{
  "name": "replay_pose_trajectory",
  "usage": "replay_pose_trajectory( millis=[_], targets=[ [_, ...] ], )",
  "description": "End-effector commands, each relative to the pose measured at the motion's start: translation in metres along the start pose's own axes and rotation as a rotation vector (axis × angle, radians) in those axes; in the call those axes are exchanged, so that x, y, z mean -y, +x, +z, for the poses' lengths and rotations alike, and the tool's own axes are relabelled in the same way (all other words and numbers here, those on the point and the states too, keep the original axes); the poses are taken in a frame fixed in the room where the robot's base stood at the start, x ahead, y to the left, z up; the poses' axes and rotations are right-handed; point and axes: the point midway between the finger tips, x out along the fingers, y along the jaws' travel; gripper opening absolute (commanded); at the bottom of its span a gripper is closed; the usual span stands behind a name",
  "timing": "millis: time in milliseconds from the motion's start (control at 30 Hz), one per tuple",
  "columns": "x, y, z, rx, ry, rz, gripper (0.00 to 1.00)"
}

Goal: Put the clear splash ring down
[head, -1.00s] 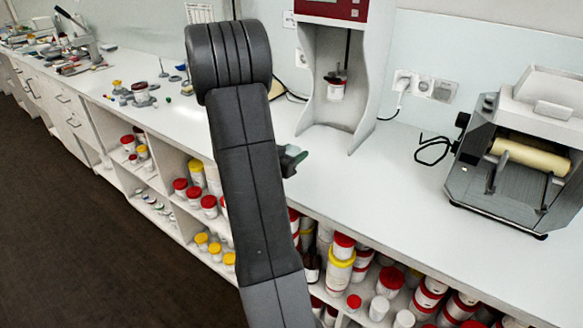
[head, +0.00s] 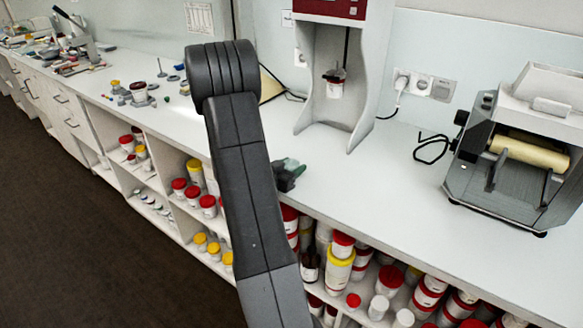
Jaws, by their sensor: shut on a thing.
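My gripper (head: 289,175) shows only in part, as a small dark, greenish end poking out to the right of my arm, over the front edge of the white counter (head: 400,190). My arm hides most of it, and the fingertips cannot be made out. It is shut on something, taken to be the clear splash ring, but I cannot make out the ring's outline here. I cannot tell whether what it holds touches the counter.
A grey mixing stand (head: 345,75) with a small cup (head: 335,85) stands behind my gripper. A roller mill (head: 520,150) stands to the right. Small jars and tools crowd the counter at left. Shelves below hold several lidded tubs. Counter between stand and mill is mostly clear.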

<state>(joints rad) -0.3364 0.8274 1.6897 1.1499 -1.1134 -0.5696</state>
Motion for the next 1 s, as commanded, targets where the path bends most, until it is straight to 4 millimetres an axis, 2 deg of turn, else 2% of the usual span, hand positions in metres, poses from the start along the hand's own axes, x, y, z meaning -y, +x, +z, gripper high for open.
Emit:
replay_pose_trajectory(
  millis=[33,300,333,400,433,733,900,933,1000],
  targets=[
    [-0.001,0.000,0.006,0.007,0.000,0.001,0.23],
    [-0.002,0.000,0.015,0.017,0.000,0.002,0.23],
    [-0.002,0.000,0.015,0.018,0.000,0.002,0.53],
    [-0.002,0.000,0.017,0.020,0.000,0.003,0.67],
    [-0.003,0.000,0.017,0.020,0.000,0.003,0.69],
    [-0.003,-0.001,0.016,0.021,-0.001,0.003,0.69],
    [-0.003,-0.003,0.002,0.020,-0.001,0.004,0.69],
    [-0.003,-0.005,0.001,0.019,-0.001,0.002,0.69],
    [-0.001,-0.022,0.006,0.019,-0.002,-0.002,0.69]
  ],
)
